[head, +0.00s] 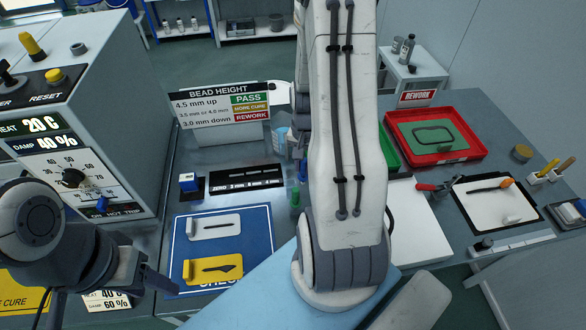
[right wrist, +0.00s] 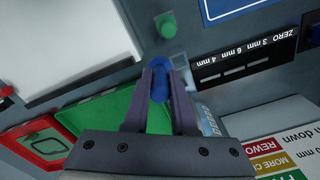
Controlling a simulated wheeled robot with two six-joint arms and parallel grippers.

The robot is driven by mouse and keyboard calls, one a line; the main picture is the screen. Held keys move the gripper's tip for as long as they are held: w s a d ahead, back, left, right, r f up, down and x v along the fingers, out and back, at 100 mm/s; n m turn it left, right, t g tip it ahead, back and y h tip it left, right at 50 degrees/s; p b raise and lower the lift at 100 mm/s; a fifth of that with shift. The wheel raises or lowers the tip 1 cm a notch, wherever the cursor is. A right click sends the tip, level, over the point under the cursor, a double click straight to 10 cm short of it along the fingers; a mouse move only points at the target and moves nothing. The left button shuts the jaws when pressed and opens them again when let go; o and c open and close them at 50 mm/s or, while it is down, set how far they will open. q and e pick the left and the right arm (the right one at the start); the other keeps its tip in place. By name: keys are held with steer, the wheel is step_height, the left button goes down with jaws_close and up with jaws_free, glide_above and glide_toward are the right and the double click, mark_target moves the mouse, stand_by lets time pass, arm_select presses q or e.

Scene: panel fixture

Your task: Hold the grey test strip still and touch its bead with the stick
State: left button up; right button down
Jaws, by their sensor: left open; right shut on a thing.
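A light grey strip (head: 200,235) with a dark bead (head: 217,225) lies on the blue mat (head: 262,242). A yellow strip (head: 235,272) with a dark, uneven bead lies in front of it. My left gripper (head: 150,281) is open and empty, left of the yellow strip and apart from both strips. My right gripper (right wrist: 160,82) is shut on a blue, round-ended piece that looks like the stick (right wrist: 164,54); it shows in the head view (head: 303,171) beside my right arm, right of the mat. The arm hides most of this gripper.
A black gauge (head: 245,179) and a blue-topped block (head: 188,182) stand behind the mat. A green peg (head: 295,197) stands at its right. A sign (head: 222,106) is further back. A red tray (head: 472,150) and white board (head: 490,200) are right. A control cabinet (head: 120,120) bounds the left.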

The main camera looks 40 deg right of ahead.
steer(key=s+d+r, duration=0.1)
steer(key=s+r, duration=0.3)
steer(key=s, duration=0.3)
steer(key=shift+s+d+r+b, duration=0.15)
steer(key=shift+d+r+b, duration=0.15)
steer(key=shift+b, duration=0.1)
steer(key=shift+f, duration=0.1)
